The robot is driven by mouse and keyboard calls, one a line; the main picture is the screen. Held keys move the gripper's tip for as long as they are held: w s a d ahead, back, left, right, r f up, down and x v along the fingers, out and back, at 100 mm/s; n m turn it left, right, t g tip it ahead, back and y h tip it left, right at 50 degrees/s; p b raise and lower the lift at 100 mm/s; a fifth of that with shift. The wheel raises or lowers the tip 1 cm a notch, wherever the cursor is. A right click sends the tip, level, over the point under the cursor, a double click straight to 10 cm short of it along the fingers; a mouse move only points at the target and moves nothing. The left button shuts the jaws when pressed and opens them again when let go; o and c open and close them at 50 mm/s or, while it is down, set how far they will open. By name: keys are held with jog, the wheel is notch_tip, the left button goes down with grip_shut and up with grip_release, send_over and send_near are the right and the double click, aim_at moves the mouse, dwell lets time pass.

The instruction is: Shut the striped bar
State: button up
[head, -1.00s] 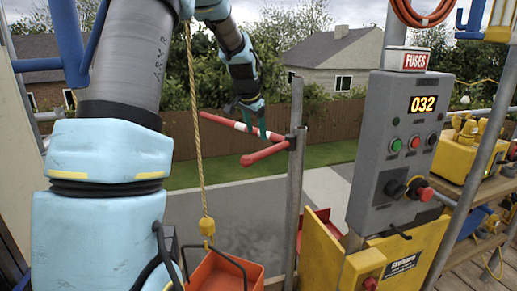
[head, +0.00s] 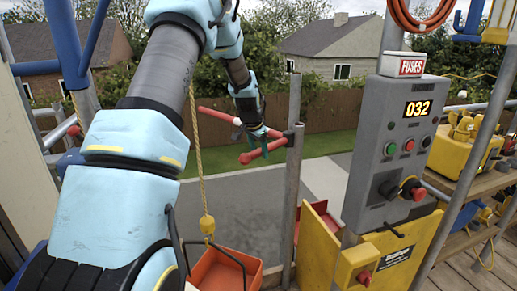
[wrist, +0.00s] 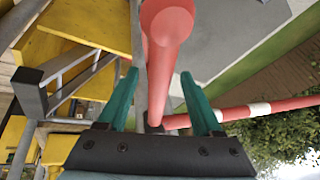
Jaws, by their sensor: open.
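The striped red-and-white bar (head: 215,114) reaches out to the left from a grey upright post (head: 293,190) in the head view. A second, plain red bar (head: 266,151) leaves the same post and points toward me, its round end nearest. My gripper (head: 262,142) is at these bars, close to the post. In the wrist view my open gripper (wrist: 160,74) has its teal fingers on either side of the plain red bar (wrist: 168,25). The striped bar (wrist: 262,109) runs off to the right there, beyond the right finger. Whether a finger touches either bar cannot be told.
A grey control box (head: 400,150) showing 032 stands right of the post, above a yellow panel (head: 400,262). An orange tray (head: 225,280) hangs on a rope (head: 197,150) at the front. Yellow gear lies on shelves at the right.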

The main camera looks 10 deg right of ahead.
grip_shut()
dwell(0.4)
dwell(0.9)
